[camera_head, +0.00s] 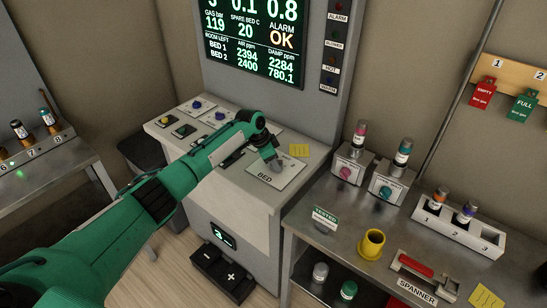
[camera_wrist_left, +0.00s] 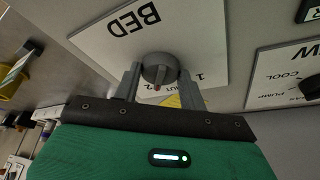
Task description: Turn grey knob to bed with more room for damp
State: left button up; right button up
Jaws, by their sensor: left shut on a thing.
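The grey knob (camera_wrist_left: 160,66) sits on a white plate marked BED (camera_wrist_left: 110,38). My left gripper (camera_wrist_left: 160,84) has one finger on each side of the knob and is shut on it. A red mark shows on the knob's ridge, at the side towards my gripper. A "1" is printed near one finger; the other marking is partly hidden. In the head view my left gripper (camera_head: 271,158) reaches down to the BED plate (camera_head: 288,176) and mostly hides the knob. The display (camera_head: 255,42) reads DAMP ppm room left: bed 1 2284, bed 2 780.1. My right gripper is not in view.
A yellow note (camera_head: 299,150) lies behind the BED plate. More knobs and switches, including a blue knob (camera_head: 196,104), sit left on the console. A side table at right holds two small units with pink and teal-topped bottles, a yellow cup (camera_head: 371,244) and a spanner (camera_head: 417,264).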

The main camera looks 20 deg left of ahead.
pick_arm(q)
jog(key=n+p, duration=0.2)
jog(key=n+t+y+p, duration=0.1)
jog(key=n+p, duration=0.1)
jog(key=shift+s+d+r+n, duration=0.15)
jog(key=shift+d+r+n, duration=0.05)
jog(key=shift+n, duration=0.1)
jog(key=n+y+p, duration=0.1)
jog(key=n+p, duration=0.1)
jog(key=n+y+p, duration=0.1)
jog(key=n, duration=0.1)
jog(key=shift+s+d+f+n+t+p, duration=0.1)
jog(key=shift+d+n+t+p, duration=0.1)
jog(key=shift+n+t+p, duration=0.15)
jog(key=n+y+p, duration=0.1)
jog(key=n, duration=0.2)
jog(key=shift+d+f, duration=0.1)
jog(key=shift+d, duration=0.05)
jog(key=shift+d+n+y+p, duration=0.1)
jog(key=shift+n+y+p, duration=0.5)
jog(key=shift+n, duration=1.15)
jog(key=shift+f+y, duration=0.1)
jog(key=shift+y, duration=0.2)
jog(key=o, duration=1)
jog(key=shift+c, duration=0.2)
